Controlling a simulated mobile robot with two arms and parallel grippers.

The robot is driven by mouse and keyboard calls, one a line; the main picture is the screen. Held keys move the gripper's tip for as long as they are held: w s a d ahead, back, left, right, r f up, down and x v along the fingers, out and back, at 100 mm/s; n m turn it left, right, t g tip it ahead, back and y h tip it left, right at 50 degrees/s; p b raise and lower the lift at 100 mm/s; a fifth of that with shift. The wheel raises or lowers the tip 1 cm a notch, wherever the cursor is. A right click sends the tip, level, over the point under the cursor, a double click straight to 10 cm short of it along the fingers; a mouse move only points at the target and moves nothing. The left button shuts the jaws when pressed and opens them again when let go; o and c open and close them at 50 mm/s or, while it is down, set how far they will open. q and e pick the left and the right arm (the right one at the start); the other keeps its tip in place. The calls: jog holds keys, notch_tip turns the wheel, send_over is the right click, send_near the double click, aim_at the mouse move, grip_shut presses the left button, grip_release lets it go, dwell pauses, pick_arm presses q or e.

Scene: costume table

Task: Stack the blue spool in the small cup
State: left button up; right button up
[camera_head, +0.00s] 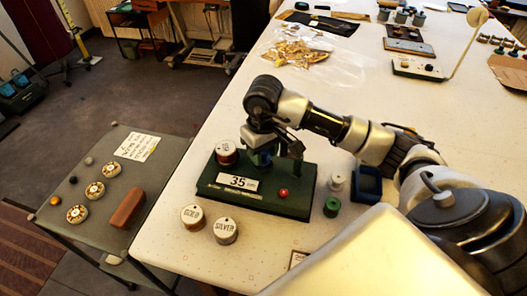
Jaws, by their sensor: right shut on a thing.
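My right gripper (266,147) is above the dark green base with the "35" label (260,205). It is shut on a bluish thing (262,158), which looks like the blue spool, mostly hidden by the fingers. It is low over the base; I cannot tell whether it touches anything below. No small cup can be made out for sure; one may be hidden by the gripper and wrist. A brown spool or tin with a white top (226,153) stands on the base, left of the gripper. My left gripper is not in view.
The GOLD tin (193,217) and SILVER tin (226,231) stand in front of the base. A white spool (337,181), green spool (332,207) and dark blue tray (368,180) are to its right. The table's left edge is close; a grey side table (105,225) stands beyond.

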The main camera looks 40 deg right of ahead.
jog(key=shift+f, duration=0.6)
pick_arm(q)
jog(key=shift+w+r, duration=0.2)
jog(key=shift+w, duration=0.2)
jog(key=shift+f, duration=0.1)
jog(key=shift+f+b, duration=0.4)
jog(key=shift+b, duration=0.1)
pick_arm(e)
jog(key=shift+f, duration=0.35)
jog(key=o, duration=0.9)
jog(key=shift+r, duration=0.1)
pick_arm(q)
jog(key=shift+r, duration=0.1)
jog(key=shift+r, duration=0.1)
pick_arm(e)
jog(key=shift+r, duration=0.1)
